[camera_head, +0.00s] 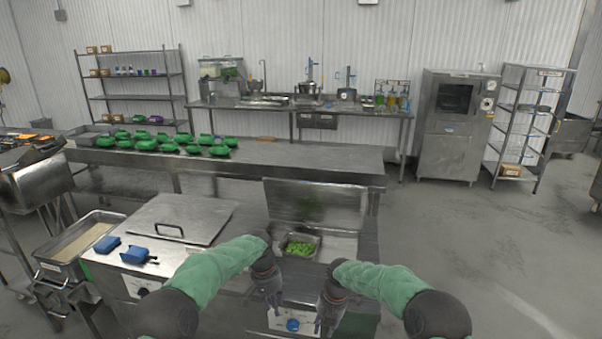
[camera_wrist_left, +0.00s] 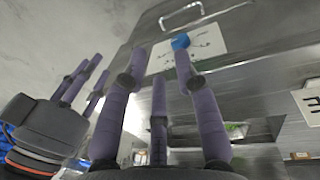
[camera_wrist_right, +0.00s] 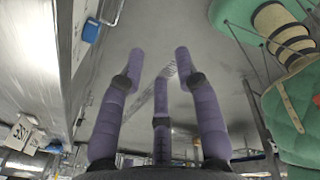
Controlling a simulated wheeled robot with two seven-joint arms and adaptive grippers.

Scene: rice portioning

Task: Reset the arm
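My left gripper (camera_head: 274,303) hangs fingers-down in front of the open steel unit, at the middle bottom of the head view. In the left wrist view its purple fingers (camera_wrist_left: 161,52) are spread with nothing between them. My right gripper (camera_head: 325,325) hangs fingers-down just to the right of it, with a small gap between. In the right wrist view its fingers (camera_wrist_right: 158,58) are spread and empty. My right gripper also shows in the left wrist view (camera_wrist_left: 84,78). Neither gripper touches anything that I can see.
A steel tray of green vegetables (camera_head: 300,246) sits in the open unit, behind my grippers. A blue knob (camera_head: 292,325) is on its front panel. A closed steel lid (camera_head: 180,219) is to the left, with two blue items (camera_head: 138,254) near it. Floor is clear at right.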

